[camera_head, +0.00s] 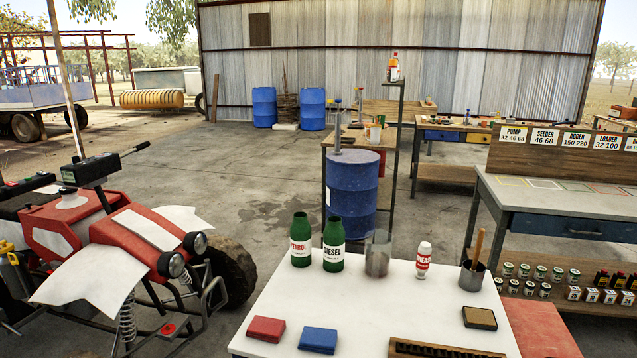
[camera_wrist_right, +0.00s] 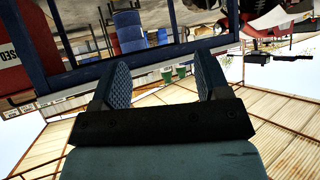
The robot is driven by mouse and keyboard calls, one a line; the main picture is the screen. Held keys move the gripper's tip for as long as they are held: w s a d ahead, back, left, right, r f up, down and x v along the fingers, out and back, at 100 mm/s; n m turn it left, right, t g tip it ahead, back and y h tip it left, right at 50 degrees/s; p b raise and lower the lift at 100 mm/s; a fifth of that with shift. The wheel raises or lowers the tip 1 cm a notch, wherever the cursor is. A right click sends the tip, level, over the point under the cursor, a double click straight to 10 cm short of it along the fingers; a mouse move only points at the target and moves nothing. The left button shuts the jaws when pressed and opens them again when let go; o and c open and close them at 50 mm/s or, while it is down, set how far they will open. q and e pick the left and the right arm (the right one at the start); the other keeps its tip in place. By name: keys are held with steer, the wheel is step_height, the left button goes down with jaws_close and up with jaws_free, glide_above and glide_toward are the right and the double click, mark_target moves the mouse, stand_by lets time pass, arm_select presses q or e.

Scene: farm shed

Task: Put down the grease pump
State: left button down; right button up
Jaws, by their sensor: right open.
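A small white container with a red label partly reading "REAS" (camera_head: 423,260) stands upright on the white table (camera_head: 385,300); it may be the grease pump, but I cannot tell for sure. It stands between a clear grey cup (camera_head: 378,253) and a dark pot with a wooden handle (camera_head: 473,272). My right gripper (camera_wrist_right: 165,84) shows only in the right wrist view, which is upside down. Its two blue ridged fingers are apart with nothing held between them. My left gripper is in no view.
Green petrol (camera_head: 301,240) and diesel (camera_head: 334,245) bottles, a red pad (camera_head: 266,329) and a blue pad (camera_head: 318,340) are on the white table. A blue drum (camera_head: 352,190) stands behind it. A red quad bike (camera_head: 120,235) is at left, a workbench (camera_head: 560,200) at right.

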step_height(320, 180, up, 13)
steer(key=d+p, duration=0.1)
steer(key=p, duration=1.4)
steer(key=shift+s, duration=0.45)
steer(key=shift+f, duration=0.1)
